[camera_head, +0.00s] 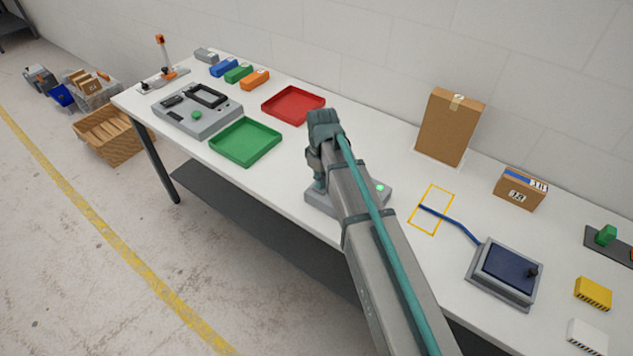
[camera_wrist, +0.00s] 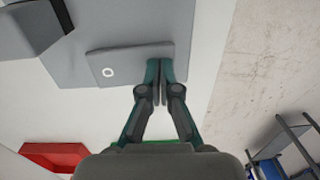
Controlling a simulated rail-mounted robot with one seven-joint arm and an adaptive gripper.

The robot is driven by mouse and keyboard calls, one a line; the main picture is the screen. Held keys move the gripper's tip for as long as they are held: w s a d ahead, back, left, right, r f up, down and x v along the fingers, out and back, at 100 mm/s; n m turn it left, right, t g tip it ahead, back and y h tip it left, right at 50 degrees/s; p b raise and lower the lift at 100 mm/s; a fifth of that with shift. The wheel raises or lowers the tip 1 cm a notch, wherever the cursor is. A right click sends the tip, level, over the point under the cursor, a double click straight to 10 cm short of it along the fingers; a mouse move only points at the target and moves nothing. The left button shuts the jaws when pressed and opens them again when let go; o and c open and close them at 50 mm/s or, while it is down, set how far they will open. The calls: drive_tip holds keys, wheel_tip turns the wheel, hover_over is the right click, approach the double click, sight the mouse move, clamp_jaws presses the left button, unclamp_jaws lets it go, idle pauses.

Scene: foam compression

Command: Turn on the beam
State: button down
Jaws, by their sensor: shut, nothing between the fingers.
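A grey device (camera_head: 320,201) sits on the white table, mostly hidden behind my arm in the head view. A bright green spot (camera_head: 381,188) shows on its right part. In the wrist view, the device's grey top (camera_wrist: 105,30) carries a flat grey rocker plate (camera_wrist: 108,72) with a white ring mark near its left end. My gripper (camera_wrist: 161,70) is shut and empty, its fingertips over the rocker's right end. I cannot tell whether they touch it. In the head view, my gripper (camera_head: 320,185) points down at the device. Nothing in view is clearly labelled as the beam.
A green tray (camera_head: 246,142) and a red tray (camera_head: 294,104) lie left of my arm. A tall cardboard box (camera_head: 450,127) stands behind to the right. A yellow outline (camera_head: 431,209) and a blue-topped device (camera_head: 506,272) are on the right. The front table edge is close.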

drive_tip(key=shift+r, duration=0.1)
drive_tip(key=shift+r+p, duration=0.55)
drive_tip(key=shift+r, duration=0.2)
drive_tip(key=r+p, duration=0.1)
drive_tip(key=r, duration=0.1)
drive_tip(key=r+p, duration=0.2)
drive_tip(key=r, duration=0.1)
drive_tip(key=shift+s+a+p, duration=0.15)
drive_tip(key=shift+s+p, duration=0.05)
drive_tip(key=shift+p, duration=0.1)
drive_tip(key=shift+r+b, duration=0.15)
drive_tip(key=shift+b, duration=0.7)
wheel_tip(320, 180, up, 9)
drive_tip(key=b, duration=0.2)
drive_tip(key=shift+s+a+f, duration=0.2)
drive_tip(key=shift+s+a, duration=0.1)
drive_tip(key=shift+s, duration=0.1)
drive_tip(key=shift+f, duration=0.1)
